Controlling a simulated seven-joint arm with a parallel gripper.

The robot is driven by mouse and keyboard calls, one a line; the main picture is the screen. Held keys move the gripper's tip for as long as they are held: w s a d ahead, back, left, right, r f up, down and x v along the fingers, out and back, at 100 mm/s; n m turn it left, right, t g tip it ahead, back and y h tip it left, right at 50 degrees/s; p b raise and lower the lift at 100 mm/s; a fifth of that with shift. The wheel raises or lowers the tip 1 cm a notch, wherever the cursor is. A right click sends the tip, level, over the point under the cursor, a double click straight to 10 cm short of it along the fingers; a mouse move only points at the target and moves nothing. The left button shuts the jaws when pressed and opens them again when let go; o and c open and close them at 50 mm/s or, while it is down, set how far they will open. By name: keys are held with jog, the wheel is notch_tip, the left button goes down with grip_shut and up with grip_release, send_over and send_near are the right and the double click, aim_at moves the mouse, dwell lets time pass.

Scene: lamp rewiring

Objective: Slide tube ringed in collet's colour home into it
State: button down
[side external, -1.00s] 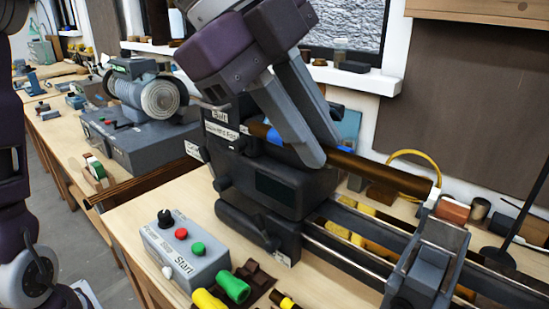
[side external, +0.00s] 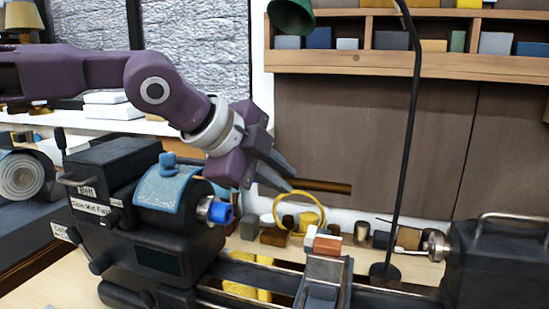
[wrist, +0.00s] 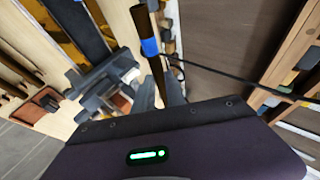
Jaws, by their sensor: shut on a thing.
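The blue collet (side external: 220,213) sticks out of the right face of the black lathe headstock (side external: 150,255) in the side view. My gripper (side external: 289,175) is up and to the right of it, shut on a brown tube (side external: 328,187). The tube shows only to the right of my fingers there, apart from the collet in the picture. In the wrist view the tube (wrist: 157,75) runs upward from my gripper and carries a blue ring (wrist: 149,47). The ring is hidden in the side view. The collet's mouth is not clear.
The tool carriage (side external: 325,278) stands on the bed right of the collet, with the tailstock (side external: 495,262) farther right. A black lamp stand (side external: 412,130) rises behind the bed. A yellow ring (side external: 300,211) and small blocks lie behind the bed.

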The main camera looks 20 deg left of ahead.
notch_tip(320, 180, down, 8)
jog(key=shift+a, duration=0.45)
dwell(0.8)
jog(key=shift+a, duration=1.65)
dwell(0.9)
jog(key=c, duration=1.3)
grip_release()
jog(key=shift+s, duration=0.1)
